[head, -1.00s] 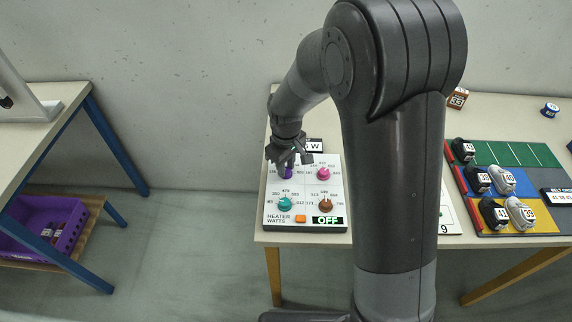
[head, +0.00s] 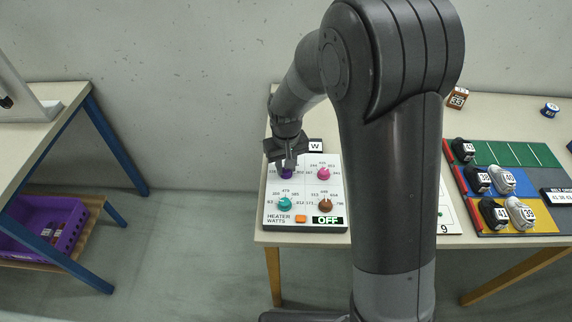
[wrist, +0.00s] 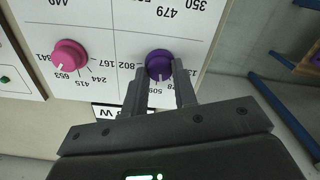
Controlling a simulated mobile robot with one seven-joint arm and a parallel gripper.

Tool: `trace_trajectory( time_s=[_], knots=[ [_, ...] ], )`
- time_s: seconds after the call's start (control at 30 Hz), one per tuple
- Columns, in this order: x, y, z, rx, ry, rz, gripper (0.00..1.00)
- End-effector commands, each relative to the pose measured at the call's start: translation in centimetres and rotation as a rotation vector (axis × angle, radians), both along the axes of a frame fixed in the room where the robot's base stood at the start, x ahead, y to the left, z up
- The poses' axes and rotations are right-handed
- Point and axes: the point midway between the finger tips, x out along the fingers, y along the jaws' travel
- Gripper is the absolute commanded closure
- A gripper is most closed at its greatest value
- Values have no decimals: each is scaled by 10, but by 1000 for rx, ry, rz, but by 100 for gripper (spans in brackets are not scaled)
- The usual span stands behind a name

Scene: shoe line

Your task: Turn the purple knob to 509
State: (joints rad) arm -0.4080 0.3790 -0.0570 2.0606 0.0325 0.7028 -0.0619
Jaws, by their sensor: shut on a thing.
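The purple knob (wrist: 158,62) sits at the top left of the white heater panel (head: 304,218). In the head view the purple knob (head: 287,173) is partly covered by my gripper (head: 288,163). In the wrist view my gripper (wrist: 161,76) has one finger on each side of the knob and is shut on it. The knob's white mark points down in that view, close to the upside-down 509 label (wrist: 154,89). The fingers partly hide the labels, so I cannot tell the exact alignment.
Pink (head: 323,173), teal (head: 285,204) and brown (head: 326,205) knobs share the panel. Below them are an orange button (head: 300,218) and an OFF display (head: 327,220). Shoes on coloured mats lie to the right. A purple crate (head: 45,232) is under the left table.

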Motion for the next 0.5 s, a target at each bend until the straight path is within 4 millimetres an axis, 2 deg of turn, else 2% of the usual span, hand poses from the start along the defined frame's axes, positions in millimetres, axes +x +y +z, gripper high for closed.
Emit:
trace_trajectory(
  time_s=[0.2, 0.5],
  knots=[
    [0, 0, 0, 0, 0, -125, 97],
    [0, 0, 0, 0, 0, -210, 97]
  ],
)
